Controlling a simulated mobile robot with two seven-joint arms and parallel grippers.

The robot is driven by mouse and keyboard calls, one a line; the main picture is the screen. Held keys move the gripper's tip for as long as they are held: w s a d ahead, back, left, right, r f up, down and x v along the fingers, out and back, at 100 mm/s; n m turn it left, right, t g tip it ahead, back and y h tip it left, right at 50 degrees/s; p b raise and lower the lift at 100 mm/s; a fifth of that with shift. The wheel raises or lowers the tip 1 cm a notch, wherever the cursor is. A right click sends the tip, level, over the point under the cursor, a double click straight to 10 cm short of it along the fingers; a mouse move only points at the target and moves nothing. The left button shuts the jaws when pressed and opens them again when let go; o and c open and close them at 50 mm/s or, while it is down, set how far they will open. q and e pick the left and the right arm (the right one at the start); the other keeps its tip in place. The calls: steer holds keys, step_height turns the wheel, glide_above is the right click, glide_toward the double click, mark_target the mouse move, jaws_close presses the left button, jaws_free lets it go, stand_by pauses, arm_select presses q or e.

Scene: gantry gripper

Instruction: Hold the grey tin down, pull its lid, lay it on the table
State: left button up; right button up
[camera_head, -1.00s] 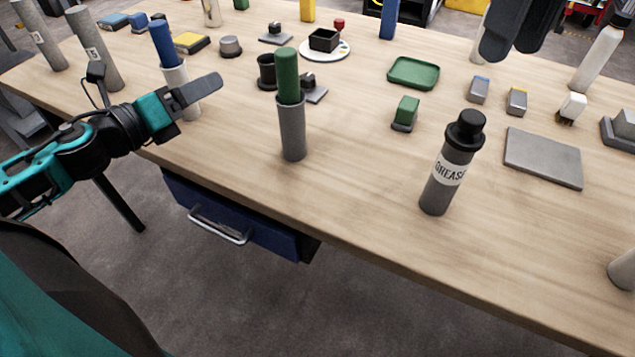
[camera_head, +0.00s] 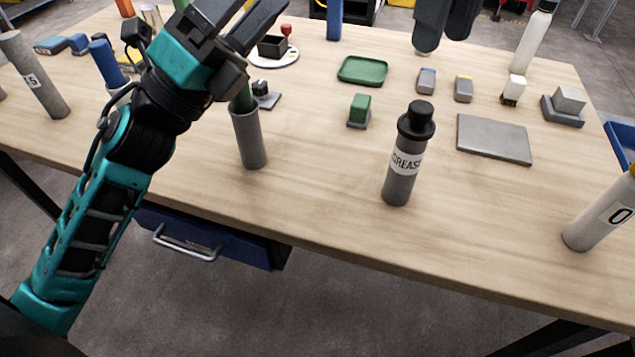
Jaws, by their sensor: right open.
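A grey tin (camera_head: 398,185) labelled GREASE stands upright on the table, right of the picture's middle. Its black lid (camera_head: 416,120) is on top. My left gripper (camera_head: 262,8) is at the top left, its fingers apart and empty, up and left of the tin. My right gripper (camera_head: 442,42) is dark, hangs in from the top edge, open and empty, well above and beyond the tin. Neither gripper touches the tin. The table (camera_head: 330,215) has bare wood around the tin.
A grey tube (camera_head: 249,140) with a green cylinder in it stands left of the tin, partly behind my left arm. A flat grey plate (camera_head: 494,140), green block (camera_head: 359,110), green tray (camera_head: 363,70) and white bottle (camera_head: 590,225) stand around.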

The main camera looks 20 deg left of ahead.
arm_select(q)
steer(key=d+r, duration=0.1)
steer(key=m+g+y, duration=0.2)
steer(key=m+g, duration=0.7)
steer(key=m, duration=0.4)
glide_toward(389, 175)
steer(key=x, duration=1.2)
